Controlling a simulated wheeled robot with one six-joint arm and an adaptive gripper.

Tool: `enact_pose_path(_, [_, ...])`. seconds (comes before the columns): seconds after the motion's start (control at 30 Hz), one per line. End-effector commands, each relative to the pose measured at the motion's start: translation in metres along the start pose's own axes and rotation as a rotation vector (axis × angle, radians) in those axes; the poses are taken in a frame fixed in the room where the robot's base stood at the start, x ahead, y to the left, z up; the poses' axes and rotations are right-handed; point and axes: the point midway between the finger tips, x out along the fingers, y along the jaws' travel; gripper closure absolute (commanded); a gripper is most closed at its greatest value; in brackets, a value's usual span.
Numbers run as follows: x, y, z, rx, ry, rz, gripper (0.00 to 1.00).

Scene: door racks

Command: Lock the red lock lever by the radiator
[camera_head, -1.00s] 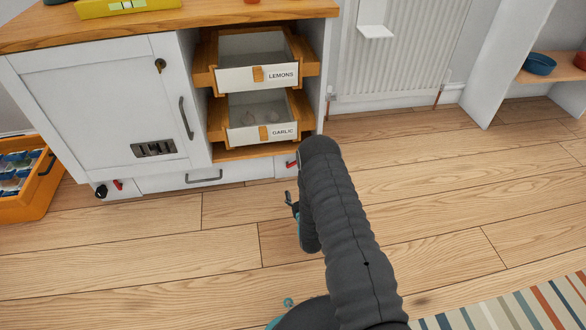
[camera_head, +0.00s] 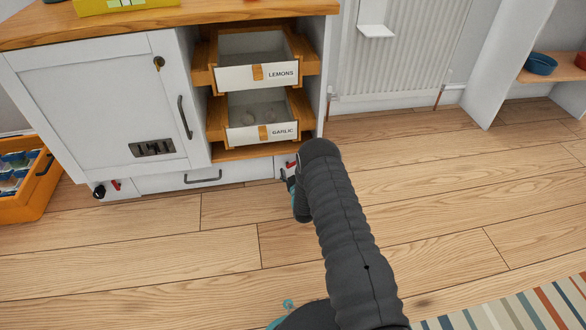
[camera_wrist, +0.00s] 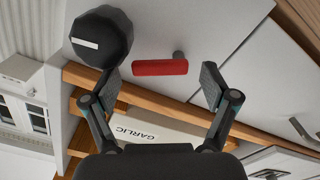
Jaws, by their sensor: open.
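The red lock lever (camera_head: 291,164) is at the right end of the cabinet's bottom drawer front, on the radiator side. In the wrist view the lever (camera_wrist: 160,67) lies between the two fingertips, its grey pivot post at its right end. My gripper (camera_wrist: 160,78) is open, with a gap on both sides of the lever and no clear contact. In the head view my gripper (camera_head: 290,182) is close to the lever and partly hidden by my arm. A black round knob (camera_wrist: 100,37) with a white mark overlaps the left fingertip.
A second red lever (camera_head: 116,184) and a black knob (camera_head: 99,191) are at the drawer's left end. Open lemons (camera_head: 257,75) and garlic (camera_head: 262,134) drawers jut out above. The radiator (camera_head: 400,50) stands to the right. The floor in front is clear.

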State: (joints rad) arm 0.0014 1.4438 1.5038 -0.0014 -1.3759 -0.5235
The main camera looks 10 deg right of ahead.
Motion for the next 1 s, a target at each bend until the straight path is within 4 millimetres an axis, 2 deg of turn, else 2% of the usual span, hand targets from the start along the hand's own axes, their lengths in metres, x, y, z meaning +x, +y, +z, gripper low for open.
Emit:
enact_pose_path(0.1, [-0.0001, 0.0001, -0.0001, 0.0, 0.0, 0.0, 0.15])
enact_pose_path(0.3, [-0.0002, 0.0002, -0.0002, 0.0, 0.0, 0.0, 0.65])
enact_pose_path(0.33, [-0.0002, 0.0002, -0.0002, 0.0, 0.001, 0.0, 0.72])
enact_pose_path(0.37, [-0.0001, 0.0002, -0.0002, 0.0, 0.001, 0.0, 0.75])
enact_pose_path(0.67, [0.0001, 0.0002, -0.0012, -0.029, 0.001, 0.001, 0.75])
enact_pose_path(1.0, [0.0006, -0.0013, -0.006, -0.233, 0.002, 0.001, 0.75])
